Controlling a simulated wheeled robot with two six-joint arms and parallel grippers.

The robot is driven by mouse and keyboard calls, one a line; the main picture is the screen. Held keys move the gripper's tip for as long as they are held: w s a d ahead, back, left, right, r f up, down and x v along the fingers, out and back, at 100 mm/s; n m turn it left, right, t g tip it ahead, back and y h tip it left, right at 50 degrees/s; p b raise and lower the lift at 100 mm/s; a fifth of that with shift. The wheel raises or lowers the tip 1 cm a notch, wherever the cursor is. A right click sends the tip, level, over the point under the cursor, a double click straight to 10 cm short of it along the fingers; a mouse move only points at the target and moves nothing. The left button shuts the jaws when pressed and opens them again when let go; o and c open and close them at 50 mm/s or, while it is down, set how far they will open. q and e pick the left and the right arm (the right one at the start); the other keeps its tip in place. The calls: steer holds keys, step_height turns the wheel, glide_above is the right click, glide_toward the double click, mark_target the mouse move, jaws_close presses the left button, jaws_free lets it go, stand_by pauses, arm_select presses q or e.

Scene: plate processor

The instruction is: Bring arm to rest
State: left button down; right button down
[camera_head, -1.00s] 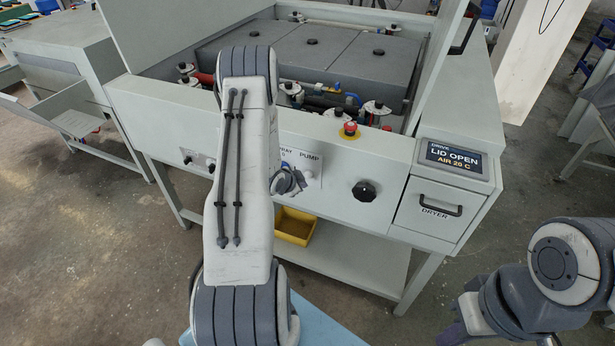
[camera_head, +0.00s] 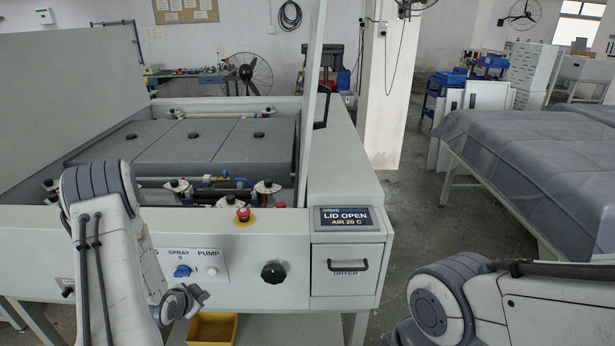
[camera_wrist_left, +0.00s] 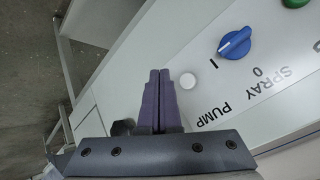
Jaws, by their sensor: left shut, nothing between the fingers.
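My left arm comes in from the left in the head view, with my left gripper (camera_head: 192,298) low in front of the machine panel (camera_head: 228,285). In the left wrist view my left gripper (camera_wrist_left: 160,78) has its dark fingers pressed together with nothing between them. Near the fingertips are a round white button (camera_wrist_left: 188,81) by the PUMP label and the blue SPRAY knob (camera_wrist_left: 235,43). I cannot tell whether the fingers touch the panel. My right arm (camera_head: 450,300) shows at the lower right, but its gripper is out of view.
The machine's lid (camera_head: 65,70) stands open, and its display (camera_head: 345,218) reads LID OPEN. A red stop button (camera_head: 243,214), a black knob (camera_head: 273,272) and the DRYER drawer (camera_head: 345,274) are on its front. A yellow bin (camera_head: 212,329) sits below. A covered table (camera_head: 535,170) stands at right.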

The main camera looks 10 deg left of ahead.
arm_select(q)
steer(key=d+r+g, duration=0.1)
steer(key=d+r, duration=0.3)
steer(key=d, duration=0.3)
steer(key=d+r+g+h, duration=0.1)
steer(key=d+r+g, duration=0.1)
steer(key=d+r, duration=0.45)
steer(key=d+r+g, duration=0.1)
steer(key=d+r, duration=0.2)
steer(key=d, duration=0.6)
steer(key=s+d+r+g, duration=0.1)
steer(key=s+d+r, duration=0.2)
steer(key=s+d, duration=0.2)
steer(key=s+d+r+m+g+b, duration=0.1)
steer(key=s+d+r+g, duration=0.1)
steer(key=s, duration=0.9)
steer(key=s+d+r+g+h, duration=0.1)
steer(key=s+d+r, duration=0.3)
steer(key=s+d, duration=0.3)
steer(key=shift+s+d+g, duration=0.35)
steer(key=shift+s+g, duration=0.05)
steer(key=shift+s, duration=0.55)
